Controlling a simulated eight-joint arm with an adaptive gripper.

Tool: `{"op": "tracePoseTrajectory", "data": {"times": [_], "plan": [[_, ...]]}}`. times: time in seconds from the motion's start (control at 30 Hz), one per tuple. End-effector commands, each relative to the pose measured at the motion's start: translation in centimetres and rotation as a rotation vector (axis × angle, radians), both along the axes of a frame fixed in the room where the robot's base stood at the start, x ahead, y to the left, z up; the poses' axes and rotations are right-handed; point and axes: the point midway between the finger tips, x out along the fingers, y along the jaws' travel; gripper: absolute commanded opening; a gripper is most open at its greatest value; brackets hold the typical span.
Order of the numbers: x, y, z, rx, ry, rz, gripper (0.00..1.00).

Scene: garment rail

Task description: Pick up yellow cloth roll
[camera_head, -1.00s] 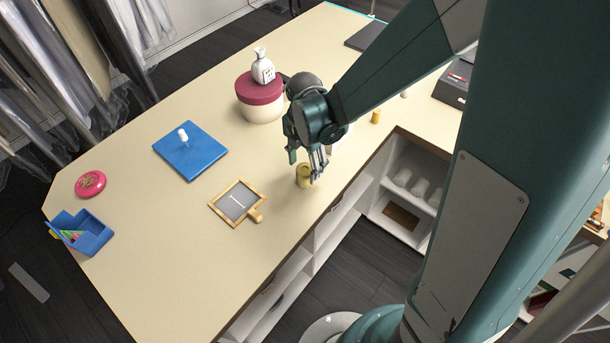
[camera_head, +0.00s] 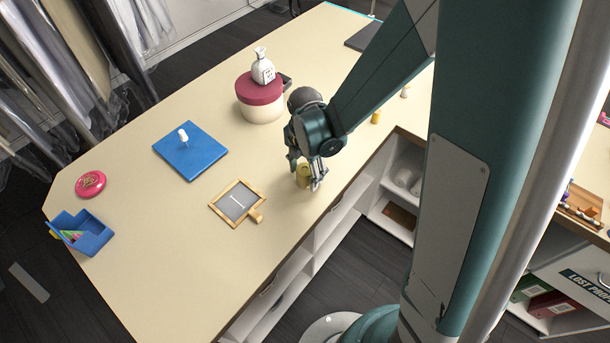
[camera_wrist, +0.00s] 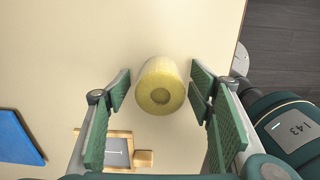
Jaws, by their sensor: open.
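The yellow cloth roll (camera_head: 303,176) stands upright on the table near its front edge, seen in the head view. In the wrist view the roll (camera_wrist: 160,86) shows its round end with a darker centre, between my gripper's two green finger pads. My gripper (camera_head: 306,176) is open at the roll, with a finger on either side. In the wrist view my gripper (camera_wrist: 160,92) shows a gap on both sides of the roll. The roll's lower part is partly hidden in the head view.
A small framed slate (camera_head: 237,202) lies left of the roll. A blue board (camera_head: 190,150) with a white peg, a round box (camera_head: 260,108) with a bottle on its lid, and a blue bin (camera_head: 88,236) stand farther off. A small yellow item (camera_head: 376,117) stands to the right.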

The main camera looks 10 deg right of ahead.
Motion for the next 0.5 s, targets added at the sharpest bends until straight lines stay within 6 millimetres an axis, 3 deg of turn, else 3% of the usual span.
{"op": "tracePoseTrajectory", "data": {"times": [0.2, 0.5], "plan": [[-0.02, 0.00, -1.15, 0.000, 0.000, 0.000, 0.53], [-0.04, -0.01, -1.32, 0.000, 0.000, 0.000, 0.53]]}}
